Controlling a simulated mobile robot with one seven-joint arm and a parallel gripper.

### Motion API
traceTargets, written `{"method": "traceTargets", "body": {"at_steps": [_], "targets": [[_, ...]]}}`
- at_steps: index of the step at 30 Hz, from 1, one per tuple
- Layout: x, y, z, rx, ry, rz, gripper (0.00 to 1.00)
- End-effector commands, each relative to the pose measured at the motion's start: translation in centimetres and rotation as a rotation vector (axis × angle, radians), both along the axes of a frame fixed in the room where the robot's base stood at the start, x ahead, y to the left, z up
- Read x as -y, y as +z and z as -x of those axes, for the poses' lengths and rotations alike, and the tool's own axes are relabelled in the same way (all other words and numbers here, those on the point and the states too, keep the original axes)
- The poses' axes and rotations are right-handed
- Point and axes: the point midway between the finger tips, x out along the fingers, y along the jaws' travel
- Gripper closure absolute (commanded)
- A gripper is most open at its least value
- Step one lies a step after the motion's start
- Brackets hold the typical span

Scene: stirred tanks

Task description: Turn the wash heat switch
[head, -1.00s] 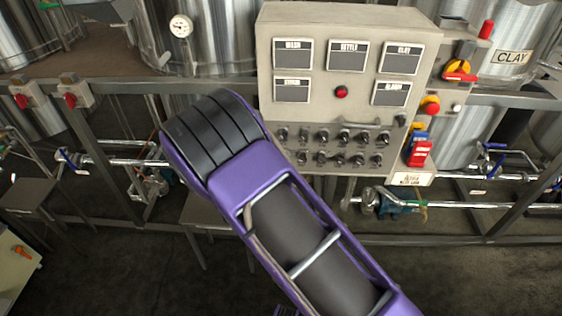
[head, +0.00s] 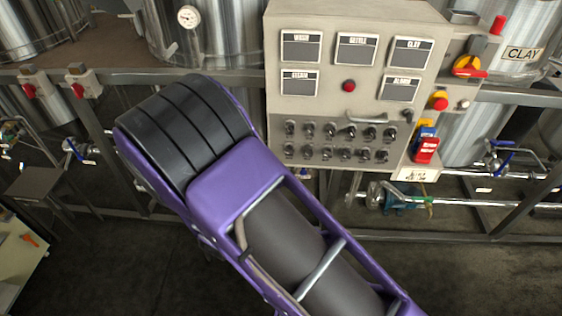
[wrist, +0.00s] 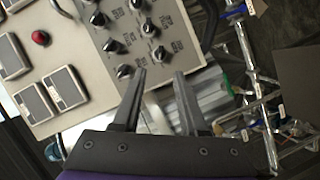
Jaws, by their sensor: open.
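The control panel (head: 349,90) stands ahead of me with two rows of small black rotary switches (head: 331,131). Their labels are too small to read, so I cannot tell which one is the wash heat switch. A display marked WASH (head: 301,47) is at the panel's upper left. In the wrist view the panel (wrist: 85,75) appears tilted, with the black switches (wrist: 123,71) above and left of the fingers. My gripper (wrist: 160,80) is open and empty, its fingertips near the switch rows' end. The head view shows my purple arm but hides the gripper.
A red button (head: 348,86) sits mid-panel and a metal handle (head: 366,118) is above the switches. A red and yellow rotary switch (head: 468,66) is at the right. Pipes and a pump (head: 398,197) run below. Steel tanks stand behind.

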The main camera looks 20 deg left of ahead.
Motion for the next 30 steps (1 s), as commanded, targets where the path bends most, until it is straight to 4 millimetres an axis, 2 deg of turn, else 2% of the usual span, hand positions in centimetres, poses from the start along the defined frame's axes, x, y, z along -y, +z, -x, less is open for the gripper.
{"method": "traceTargets", "body": {"at_steps": [1,6,12,30], "targets": [[-0.2,0.3,1.3,0.000,0.005,0.001,0.57],[-0.5,0.9,4.5,0.000,0.003,0.001,0.57],[-0.7,1.3,6.5,0.001,0.001,0.001,0.57],[-0.8,1.4,6.8,0.002,0.000,0.000,0.57]]}}
